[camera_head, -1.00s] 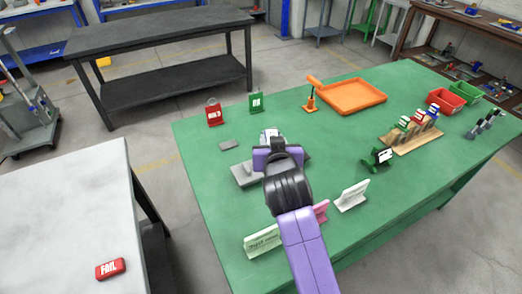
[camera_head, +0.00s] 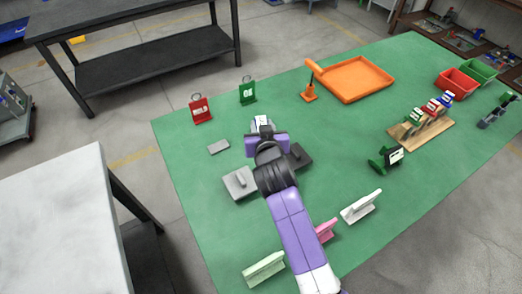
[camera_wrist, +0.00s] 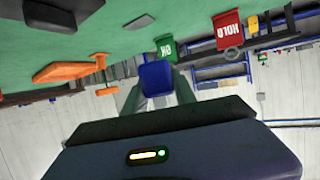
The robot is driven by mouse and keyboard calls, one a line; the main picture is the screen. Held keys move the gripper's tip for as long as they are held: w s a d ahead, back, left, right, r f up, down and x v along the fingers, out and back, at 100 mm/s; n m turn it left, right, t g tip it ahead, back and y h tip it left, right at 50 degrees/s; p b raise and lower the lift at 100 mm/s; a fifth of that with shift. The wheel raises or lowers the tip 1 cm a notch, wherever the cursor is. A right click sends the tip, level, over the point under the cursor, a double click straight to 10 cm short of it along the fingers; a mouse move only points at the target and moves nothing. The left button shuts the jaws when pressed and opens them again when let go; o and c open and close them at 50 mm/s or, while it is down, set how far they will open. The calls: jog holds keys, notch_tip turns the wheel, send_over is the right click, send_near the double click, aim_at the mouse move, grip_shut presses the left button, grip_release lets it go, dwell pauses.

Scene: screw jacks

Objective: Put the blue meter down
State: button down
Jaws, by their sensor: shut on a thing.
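My gripper (camera_head: 262,127) is over the green table, above and behind two flat grey blocks. It is shut on the blue meter, which shows as a small blue body (camera_wrist: 157,78) between the fingers in the wrist view. In the head view only a small pale part of the meter (camera_head: 262,121) shows past the fingers; my wrist hides the rest. I cannot tell whether the meter touches the table (camera_head: 330,150).
A light grey block (camera_head: 238,184) and a dark one (camera_head: 301,158) flank my wrist. An orange tray (camera_head: 352,80) is behind right.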

notch_tip(320, 180, down, 12)
jog(key=shift+r+b, duration=0.1)
jog(key=shift+b, duration=0.4)
jog(key=c, duration=1.3)
grip_release()
jog(key=shift+s, duration=0.1)
